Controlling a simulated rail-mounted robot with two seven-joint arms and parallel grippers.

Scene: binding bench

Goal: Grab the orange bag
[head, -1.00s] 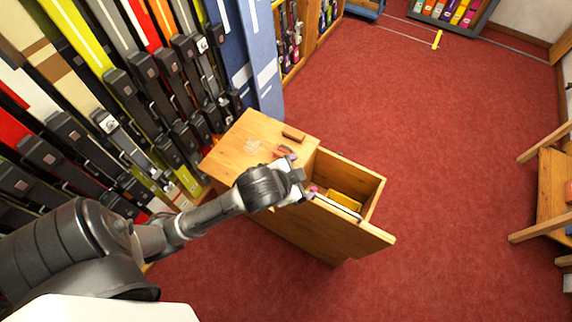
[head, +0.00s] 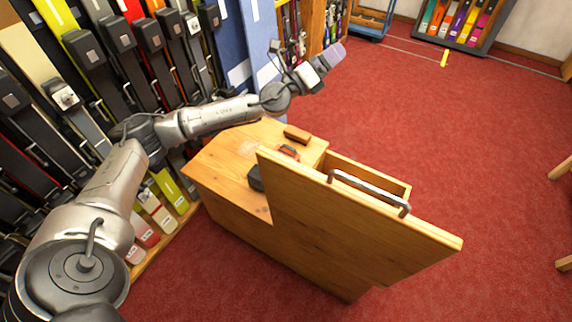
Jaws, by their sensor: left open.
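No orange bag can be made out. A small orange-red and dark item (head: 289,152) lies on the wooden cabinet top (head: 225,160); I cannot tell what it is. The cabinet's drawer (head: 365,178) is pulled open, and its tall wooden front (head: 350,220) with a metal handle (head: 368,192) hides most of the inside. My left gripper (head: 327,60) is raised beyond the cabinet, above the red floor, clear of the drawer. It is open, with its fingertips small and hard to make out. My right gripper is out of view.
A brown block (head: 297,134) and a dark item (head: 255,178) also lie on the cabinet top. Skis with bindings (head: 120,40) line the left wall beside my left arm. A rack of coloured items (head: 460,20) stands at the back. Red carpet (head: 440,130) to the right is clear.

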